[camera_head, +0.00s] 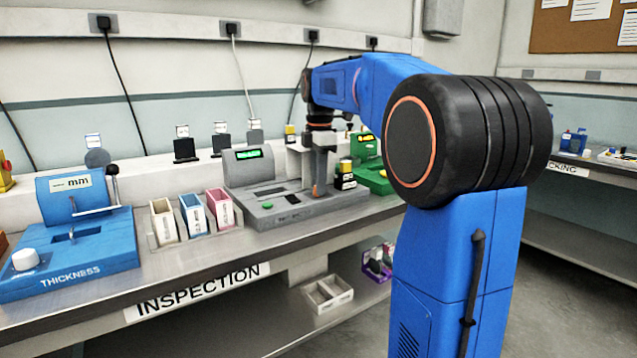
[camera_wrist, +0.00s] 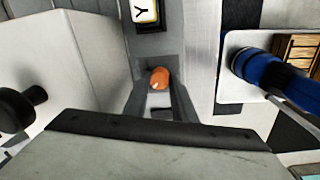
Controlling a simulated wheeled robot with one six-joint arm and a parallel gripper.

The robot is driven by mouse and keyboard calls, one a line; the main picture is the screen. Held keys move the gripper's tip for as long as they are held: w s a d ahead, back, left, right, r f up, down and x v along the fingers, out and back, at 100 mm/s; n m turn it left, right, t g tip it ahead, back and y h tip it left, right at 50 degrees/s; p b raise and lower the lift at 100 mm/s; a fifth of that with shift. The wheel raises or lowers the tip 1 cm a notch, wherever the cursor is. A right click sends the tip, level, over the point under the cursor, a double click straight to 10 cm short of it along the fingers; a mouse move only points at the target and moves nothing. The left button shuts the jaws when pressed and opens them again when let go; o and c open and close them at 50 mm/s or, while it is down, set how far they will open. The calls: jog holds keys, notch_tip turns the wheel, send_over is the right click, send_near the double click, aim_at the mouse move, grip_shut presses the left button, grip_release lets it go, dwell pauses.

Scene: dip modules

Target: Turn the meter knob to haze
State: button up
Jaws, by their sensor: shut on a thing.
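The grey meter (camera_head: 300,204) stands on the inspection bench, with a lit green display at its upper left. My gripper (camera_head: 318,180) points down over the right part of the meter. In the wrist view, a small orange knob (camera_wrist: 159,78) with a pale mark shows between the dark grey fingers of my gripper (camera_wrist: 160,100). The fingers are closed on its sides. The setting marks around the knob are hidden or too small to read, so I cannot tell which setting it points to.
A black-and-yellow block with a letter Y (camera_wrist: 146,12) stands close to the fingers. A blue thickness gauge (camera_head: 75,255) and several small labelled bins (camera_head: 192,217) are left of the meter. A green device (camera_head: 376,178) stands close on its right.

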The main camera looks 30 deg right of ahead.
aim_at(315, 187)
jog(key=m, duration=0.4)
jog(key=shift+m, duration=0.4)
jog(key=m, duration=0.4)
jog(key=shift+w, duration=0.1)
jog(key=m, duration=0.4)
jog(key=shift+m, duration=0.4)
jog(key=shift+m+g, duration=0.3)
jog(key=shift+m, duration=1.6)
jog(key=o, duration=1)
jog(key=shift+o, duration=0.2)
jog(key=shift+r, duration=0.1)
notch_tip(315, 187, up, 17)
jog(key=shift+w+a, duration=0.15)
jog(key=shift+a, duration=0.25)
jog(key=shift+r, duration=0.1)
